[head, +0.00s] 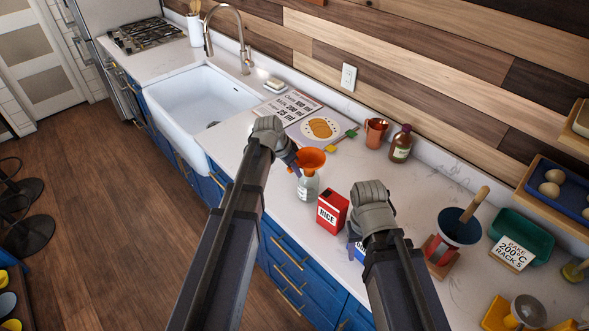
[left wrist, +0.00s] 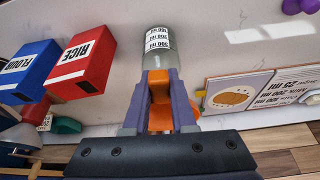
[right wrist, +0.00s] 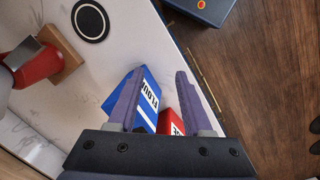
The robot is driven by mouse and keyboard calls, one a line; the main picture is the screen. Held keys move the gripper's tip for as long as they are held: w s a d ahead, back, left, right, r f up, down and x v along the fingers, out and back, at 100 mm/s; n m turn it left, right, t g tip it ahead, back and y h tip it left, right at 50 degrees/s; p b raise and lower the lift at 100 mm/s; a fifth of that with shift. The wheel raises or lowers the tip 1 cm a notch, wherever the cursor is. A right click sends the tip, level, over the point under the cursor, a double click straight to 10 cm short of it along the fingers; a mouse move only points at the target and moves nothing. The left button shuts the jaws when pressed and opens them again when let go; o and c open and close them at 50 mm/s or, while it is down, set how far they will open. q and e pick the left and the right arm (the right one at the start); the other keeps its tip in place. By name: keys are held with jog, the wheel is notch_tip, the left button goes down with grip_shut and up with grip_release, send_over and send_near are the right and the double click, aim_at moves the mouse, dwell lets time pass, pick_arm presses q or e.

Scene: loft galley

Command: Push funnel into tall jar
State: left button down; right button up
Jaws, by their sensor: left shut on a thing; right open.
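The orange funnel (head: 311,158) is at the mouth of the clear jar (head: 308,188), which stands upright on the counter. My left gripper (head: 294,165) is shut on the funnel from its left side. In the left wrist view the funnel (left wrist: 158,86) shows between the fingers, in line with the jar (left wrist: 158,48) and its printed ml marks. How deep the spout sits in the jar is hidden. My right gripper (right wrist: 160,78) is open and empty, by the blue flour box (right wrist: 150,92) and the red rice box (right wrist: 170,121).
The rice box (head: 332,209) stands just right of the jar. A recipe board (head: 300,110), copper jug (head: 376,132) and brown bottle (head: 401,146) are behind. The white sink (head: 205,100) is left.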

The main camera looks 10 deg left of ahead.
pick_arm(q)
jog(key=shift+f, duration=0.25)
jog(key=shift+f+b, duration=0.3)
jog(key=shift+b, duration=0.25)
jog(key=shift+f, duration=0.15)
dwell(1.0)
jog(key=shift+c, duration=0.9)
grip_release()
notch_tip(320, 180, up, 7)
jog(key=p, duration=0.7)
